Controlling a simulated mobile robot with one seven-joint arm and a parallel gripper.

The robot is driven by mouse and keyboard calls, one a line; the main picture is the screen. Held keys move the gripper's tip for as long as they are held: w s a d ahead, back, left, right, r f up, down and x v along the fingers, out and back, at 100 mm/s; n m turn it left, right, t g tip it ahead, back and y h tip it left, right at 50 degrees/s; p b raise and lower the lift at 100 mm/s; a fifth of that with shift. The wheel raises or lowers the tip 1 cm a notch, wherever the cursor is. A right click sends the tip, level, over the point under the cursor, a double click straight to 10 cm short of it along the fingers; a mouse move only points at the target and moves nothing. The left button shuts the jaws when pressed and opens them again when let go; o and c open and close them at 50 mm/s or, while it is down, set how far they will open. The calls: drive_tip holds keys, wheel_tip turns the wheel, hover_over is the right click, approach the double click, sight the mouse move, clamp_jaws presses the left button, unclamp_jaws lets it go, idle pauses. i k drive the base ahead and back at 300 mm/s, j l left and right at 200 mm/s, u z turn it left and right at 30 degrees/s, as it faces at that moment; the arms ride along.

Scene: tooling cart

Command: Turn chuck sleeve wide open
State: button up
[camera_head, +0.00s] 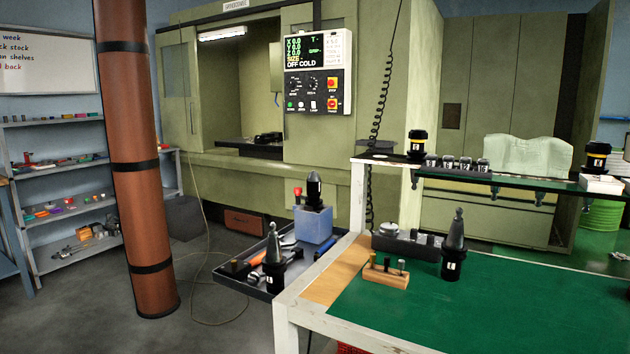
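My gripper is not in view. A black chuck-like piece (314,190) with a rounded, tapering top stands upright on a translucent blue block (314,224) on the dark side tray. A tool holder (274,258) with a grey tapered top stands upright at the tray's front. A similar holder (454,245) with a white label stands on the green bench top.
The tray (240,283) also holds tools. The bench (520,310) carries a wooden block with pins (386,275) and a grey fixture (400,240); its right front is clear. A brown column (138,180) stands left, beside shelves (75,215). A green machine (375,100) stands behind. A cable crosses the floor.

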sight(313, 184)
drive_tip(key=i+j+z, duration=0.15)
drive_tip(key=i+j, duration=0.15)
drive_tip(key=i+j+z, duration=0.1)
drive_tip(key=i+j, duration=0.2)
drive_tip(key=j, duration=0.2)
drive_tip(key=i+j+z, duration=0.15)
drive_tip(key=j, duration=0.25)
drive_tip(key=i+j+z, duration=0.1)
drive_tip(key=i+j, duration=0.25)
drive_tip(key=j, duration=0.15)
drive_tip(key=i+j+z, duration=0.15)
drive_tip(key=j, duration=0.3)
drive_tip(key=i+j+z, duration=0.15)
drive_tip(key=i+j, duration=0.15)
drive_tip(key=j, duration=0.25)
drive_tip(key=i+j+z, duration=0.1)
drive_tip(key=j, duration=0.4)
drive_tip(key=i+j+z, duration=0.15)
drive_tip(key=j, duration=0.4)
drive_tip(key=i, duration=0.1)
